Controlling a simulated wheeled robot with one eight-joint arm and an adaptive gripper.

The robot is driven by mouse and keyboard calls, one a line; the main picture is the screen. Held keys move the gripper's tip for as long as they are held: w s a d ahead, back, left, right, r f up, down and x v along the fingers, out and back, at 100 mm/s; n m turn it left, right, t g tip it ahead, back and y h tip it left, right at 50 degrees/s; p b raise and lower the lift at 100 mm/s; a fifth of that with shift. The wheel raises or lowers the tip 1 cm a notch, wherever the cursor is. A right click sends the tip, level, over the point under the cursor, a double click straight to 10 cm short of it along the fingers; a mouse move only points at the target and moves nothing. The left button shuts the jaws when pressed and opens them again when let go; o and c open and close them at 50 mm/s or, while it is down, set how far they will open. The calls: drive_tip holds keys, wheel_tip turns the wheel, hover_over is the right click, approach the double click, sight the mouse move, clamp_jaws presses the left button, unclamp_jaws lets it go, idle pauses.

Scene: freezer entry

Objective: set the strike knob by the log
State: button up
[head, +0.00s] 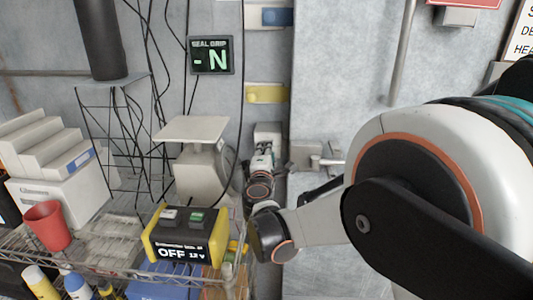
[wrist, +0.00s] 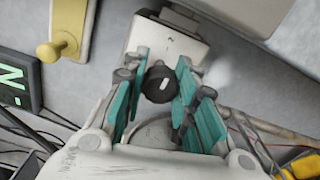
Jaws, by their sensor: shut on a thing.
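The strike knob (wrist: 157,90) is a round black knob with a short white mark, seen in the wrist view in front of a pale grey box (wrist: 165,42) on the wall. The white mark is nearly upright in the picture. My gripper (wrist: 160,78) has its teal-padded fingers on either side of the knob and is shut on it. In the head view my gripper (head: 263,150) reaches the grey box (head: 268,130) on the wall, and the knob is hidden there. No log can be made out in either view.
A lit display (head: 211,56) reads "SEAL GRIP - N". A yellow wall plate (head: 266,93) is above the box, and a door latch (head: 316,157) is to its right. A wire shelf (head: 120,268) holds a scale (head: 190,130), a red cup (head: 48,226) and a yellow-black "OFF" unit (head: 186,236).

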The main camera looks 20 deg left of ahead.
drive_tip(key=o, duration=1.1)
drive_tip(key=shift+a, duration=0.1)
drive_tip(key=shift+s, duration=0.15)
drive_tip(key=v, duration=1.1)
drive_tip(key=shift+s+f, duration=0.1)
drive_tip(key=shift+s, duration=0.25)
